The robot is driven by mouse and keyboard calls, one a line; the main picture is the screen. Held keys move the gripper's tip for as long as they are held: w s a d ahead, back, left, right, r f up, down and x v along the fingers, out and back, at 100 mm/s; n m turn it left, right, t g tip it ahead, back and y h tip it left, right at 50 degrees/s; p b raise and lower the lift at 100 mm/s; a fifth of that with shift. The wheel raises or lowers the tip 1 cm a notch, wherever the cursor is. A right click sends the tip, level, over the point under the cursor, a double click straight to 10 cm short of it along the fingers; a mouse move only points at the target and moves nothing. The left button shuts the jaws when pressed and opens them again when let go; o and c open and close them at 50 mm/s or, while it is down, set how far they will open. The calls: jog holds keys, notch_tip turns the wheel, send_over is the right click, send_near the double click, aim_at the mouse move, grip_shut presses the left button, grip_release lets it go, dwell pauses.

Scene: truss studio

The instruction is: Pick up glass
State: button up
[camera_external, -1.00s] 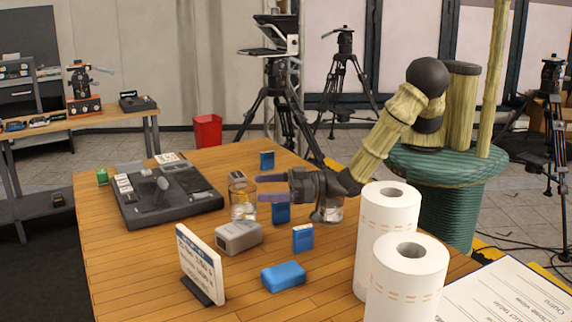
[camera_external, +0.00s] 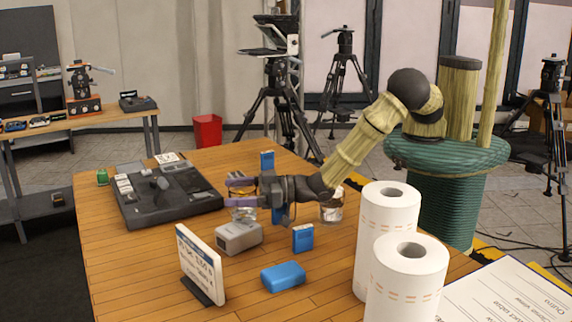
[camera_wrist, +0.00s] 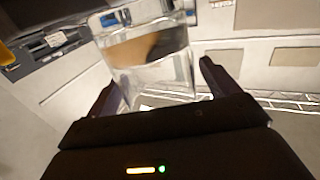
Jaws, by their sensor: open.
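A clear glass (camera_external: 243,215) stands on the wooden table beside the black mixing console. In the external view its upper part is partly hidden behind my gripper (camera_external: 231,191). My gripper is open, with its two purple fingers level with the upper part of the glass. In the wrist view the glass (camera_wrist: 150,62) stands between the two dark fingers of my gripper (camera_wrist: 158,80), with room showing near the right finger. I cannot tell whether either finger touches it. A second clear glass (camera_external: 332,207) stands further right, near my arm.
A grey box (camera_external: 238,238) sits just in front of the glass. Blue boxes (camera_external: 303,238) stand nearby. A small sign (camera_external: 200,263) and two paper rolls (camera_external: 388,235) stand nearer the camera. The console (camera_external: 168,197) lies to the left.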

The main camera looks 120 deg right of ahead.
jog(key=shift+w+d, duration=0.15)
jog(key=shift+w, duration=0.1)
dwell(0.3)
jog(key=c, duration=1.4)
jog(key=shift+o, duration=0.2)
jog(key=shift+r, duration=0.25)
notch_tip(320, 180, up, 10)
jog(key=b, duration=0.2)
jog(key=shift+f+b, duration=0.25)
jog(key=shift+b, duration=0.15)
